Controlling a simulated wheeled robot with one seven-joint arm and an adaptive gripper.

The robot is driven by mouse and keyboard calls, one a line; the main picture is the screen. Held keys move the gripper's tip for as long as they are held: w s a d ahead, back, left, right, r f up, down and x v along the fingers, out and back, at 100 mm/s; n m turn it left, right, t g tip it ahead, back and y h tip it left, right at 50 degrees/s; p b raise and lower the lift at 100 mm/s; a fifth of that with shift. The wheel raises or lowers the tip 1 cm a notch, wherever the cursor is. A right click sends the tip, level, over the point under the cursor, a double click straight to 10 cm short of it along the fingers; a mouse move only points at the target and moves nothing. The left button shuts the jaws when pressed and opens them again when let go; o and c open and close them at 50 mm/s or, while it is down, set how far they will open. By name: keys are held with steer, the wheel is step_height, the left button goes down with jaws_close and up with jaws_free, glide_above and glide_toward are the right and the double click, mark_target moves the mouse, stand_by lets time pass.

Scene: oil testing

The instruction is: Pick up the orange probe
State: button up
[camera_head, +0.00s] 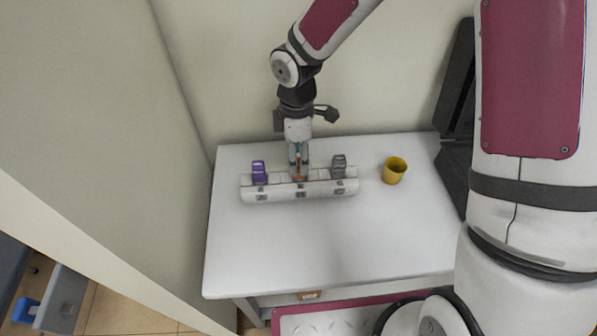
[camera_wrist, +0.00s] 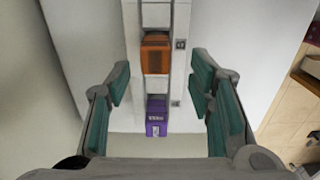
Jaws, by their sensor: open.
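The orange probe (camera_head: 300,178) sits in the middle of a white rack (camera_head: 280,194) on the table. In the head view my gripper hides most of it. In the wrist view the orange probe (camera_wrist: 155,52) shows as an orange block between the fingers' lines, slightly beyond the tips. My gripper (camera_head: 299,163) points down over the middle of the rack. In the wrist view my gripper (camera_wrist: 160,82) is open, with its green-padded fingers wide apart and nothing held. I cannot tell the exact height of the fingertips above the probe.
A purple probe (camera_head: 259,170) stands left in the rack and a grey probe (camera_head: 338,166) stands right. A yellow cup (camera_head: 394,170) stands right of the rack. A dark panel (camera_head: 455,150) borders the table's right. The white table's (camera_head: 320,245) front is clear. A wall rises behind.

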mark_target(299, 174)
steer(key=shift+w+d+f, duration=0.15)
steer(key=shift+f, duration=1.25)
steer(key=shift+w+d+f, duration=0.1)
steer(key=shift+d+f, duration=0.05)
steer(key=shift+f, duration=1.2)
jaws_close()
